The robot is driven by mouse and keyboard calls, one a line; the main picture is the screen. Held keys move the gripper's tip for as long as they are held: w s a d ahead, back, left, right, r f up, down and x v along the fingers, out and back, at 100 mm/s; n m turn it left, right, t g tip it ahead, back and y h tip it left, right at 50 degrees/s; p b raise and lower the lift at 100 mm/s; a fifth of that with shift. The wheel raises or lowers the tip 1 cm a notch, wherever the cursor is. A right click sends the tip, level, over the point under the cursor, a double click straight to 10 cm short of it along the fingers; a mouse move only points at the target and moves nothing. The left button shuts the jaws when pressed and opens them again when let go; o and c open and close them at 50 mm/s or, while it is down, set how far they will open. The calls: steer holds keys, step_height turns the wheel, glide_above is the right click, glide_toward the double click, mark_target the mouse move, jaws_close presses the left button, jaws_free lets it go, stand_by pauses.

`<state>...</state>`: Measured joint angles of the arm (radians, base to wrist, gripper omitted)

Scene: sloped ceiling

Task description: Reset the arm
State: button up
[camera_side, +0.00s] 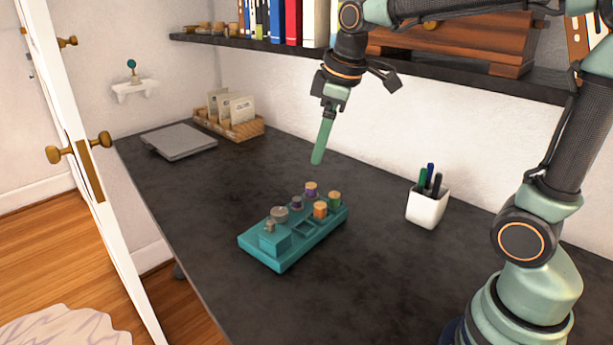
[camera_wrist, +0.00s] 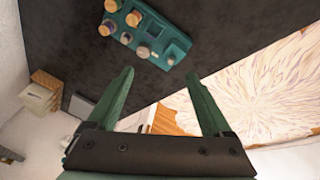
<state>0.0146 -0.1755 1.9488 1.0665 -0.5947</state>
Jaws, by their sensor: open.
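My gripper (camera_side: 322,140) hangs above the dark desk (camera_side: 190,220), pointing down, with nothing held. In the wrist view my gripper (camera_wrist: 160,92) shows two green fingers spread wide apart with an empty gap between them. My arm reaches in from the right side of the side view. A teal tray (camera_side: 290,258) with several small knobs or pegs stands on the desk below my gripper and apart from it. The teal tray also shows at the top of the wrist view (camera_wrist: 172,58).
A white pen cup (camera_side: 428,207) stands right of the tray. A wooden card box (camera_side: 237,127) and a grey flat slab (camera_side: 182,142) lie at the back left. A dark shelf (camera_side: 480,80) runs along the wall behind my arm. The desk's left part is clear.

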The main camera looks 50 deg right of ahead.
steer(key=s+f+m+t, duration=0.2)
steer(key=s+m, duration=0.4)
steer(key=s, duration=0.3)
steer(key=shift+s+a+f+m, duration=0.3)
steer(key=shift+s+f, duration=0.1)
steer(key=shift+f, duration=0.15)
stand_by(0.7)
